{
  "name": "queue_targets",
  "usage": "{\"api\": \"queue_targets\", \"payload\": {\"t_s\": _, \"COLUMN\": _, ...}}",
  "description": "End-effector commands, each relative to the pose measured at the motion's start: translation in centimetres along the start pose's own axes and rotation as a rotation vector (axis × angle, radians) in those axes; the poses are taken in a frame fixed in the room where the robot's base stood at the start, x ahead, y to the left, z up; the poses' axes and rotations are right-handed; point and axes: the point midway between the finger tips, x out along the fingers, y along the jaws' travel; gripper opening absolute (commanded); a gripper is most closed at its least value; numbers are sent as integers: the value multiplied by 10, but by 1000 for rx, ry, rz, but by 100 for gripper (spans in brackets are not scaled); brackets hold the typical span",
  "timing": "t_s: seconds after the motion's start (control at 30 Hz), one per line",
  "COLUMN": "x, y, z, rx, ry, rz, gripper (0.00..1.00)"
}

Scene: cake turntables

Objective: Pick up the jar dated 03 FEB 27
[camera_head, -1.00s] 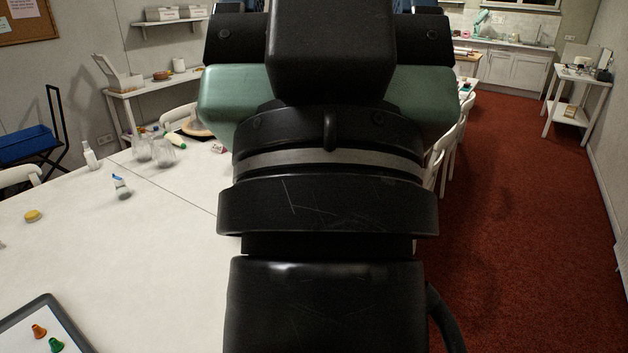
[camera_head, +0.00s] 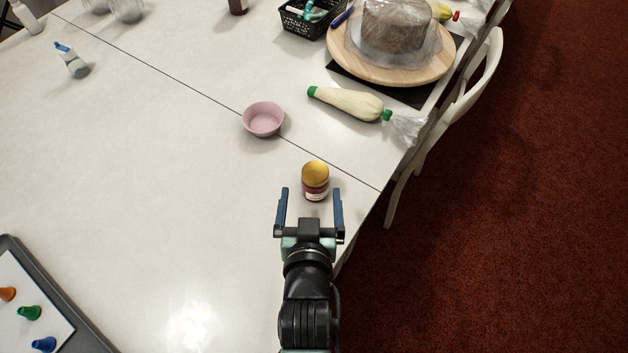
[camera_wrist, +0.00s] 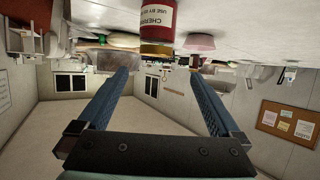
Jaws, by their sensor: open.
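A small jar (camera_head: 316,181) with a gold lid and dark red contents stands upright on the white table, near its right edge. The wrist view shows the gripper (camera_wrist: 162,78) empty.
A pink bowl (camera_head: 263,119) stands beyond the jar to the left. A piping bag (camera_head: 349,103) lies farther back, before a wooden turntable (camera_head: 440,62) with a covered cake. A tray (camera_head: 35,285) with coloured nozzles is at left. The table's left middle is clear.

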Motion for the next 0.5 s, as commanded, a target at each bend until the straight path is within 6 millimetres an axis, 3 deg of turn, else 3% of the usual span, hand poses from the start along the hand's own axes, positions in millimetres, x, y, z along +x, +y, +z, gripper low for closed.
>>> {"api": "queue_targets", "payload": {"t_s": 0.1, "x": 7, "y": 0, "z": 11, "rx": 0, "ry": -17, "rz": 0, "gripper": 100}}
{"api": "queue_targets", "payload": {"t_s": 0.5, "x": 69, "y": 0, "z": 11, "rx": 1, "ry": -14, "rz": 0, "gripper": 100}}
